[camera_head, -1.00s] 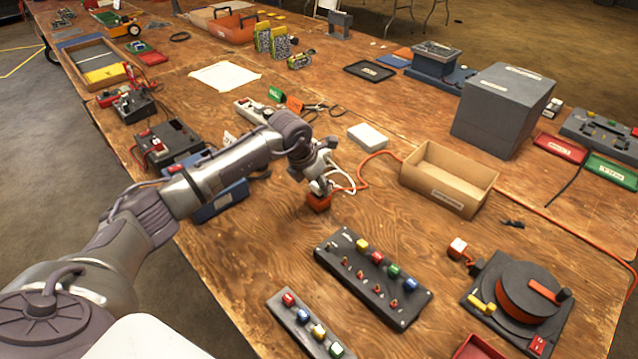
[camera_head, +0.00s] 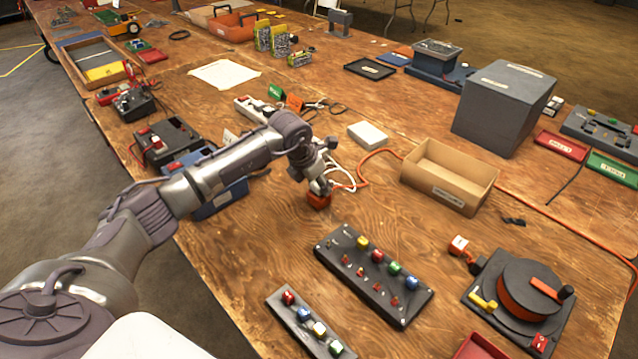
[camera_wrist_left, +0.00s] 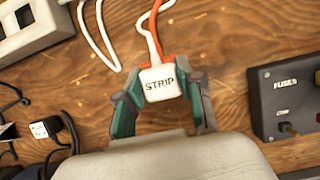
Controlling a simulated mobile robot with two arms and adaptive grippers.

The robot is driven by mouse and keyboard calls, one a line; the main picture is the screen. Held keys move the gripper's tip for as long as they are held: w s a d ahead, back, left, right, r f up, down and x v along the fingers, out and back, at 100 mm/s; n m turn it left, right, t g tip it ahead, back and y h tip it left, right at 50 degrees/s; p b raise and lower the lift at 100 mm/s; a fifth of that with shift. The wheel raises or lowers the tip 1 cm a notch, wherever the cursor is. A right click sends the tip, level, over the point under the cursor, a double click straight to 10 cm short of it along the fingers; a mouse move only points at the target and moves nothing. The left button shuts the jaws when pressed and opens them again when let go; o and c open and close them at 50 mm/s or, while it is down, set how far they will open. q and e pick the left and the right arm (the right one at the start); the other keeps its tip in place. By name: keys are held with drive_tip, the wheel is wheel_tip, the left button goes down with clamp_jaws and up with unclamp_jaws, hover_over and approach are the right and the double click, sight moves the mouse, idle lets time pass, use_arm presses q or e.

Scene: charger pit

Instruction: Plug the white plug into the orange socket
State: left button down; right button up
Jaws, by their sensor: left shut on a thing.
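My left gripper (camera_head: 321,187) points down over the orange socket (camera_head: 318,201) on the table, in the middle of the head view. In the left wrist view, the gripper (camera_wrist_left: 158,90) has its two fingers on either side of the white plug (camera_wrist_left: 159,83), marked STRIP, and is shut on it. A white cord and an orange cable run away from there, toward the top of that view. The plug sits at or just above the orange socket; the fingers and plug hide the contact, so I cannot tell how deep it is. My right gripper is not in view.
A black fuse panel (camera_head: 374,275) with coloured knobs lies in front of the socket. An open cardboard box (camera_head: 449,178) stands to the right, and a white block (camera_head: 368,135) lies behind. A white power strip (camera_wrist_left: 32,27) is at upper left in the wrist view. Bare wood surrounds the socket.

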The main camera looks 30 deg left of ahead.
use_arm(q)
drive_tip(key=shift+f, duration=0.2)
idle(0.6)
drive_tip(key=shift+c, duration=1.6)
unclamp_jaws()
drive_tip(key=shift+r, duration=0.1)
drive_tip(key=shift+r+p, duration=2.25)
drive_tip(key=shift+r, duration=1.45)
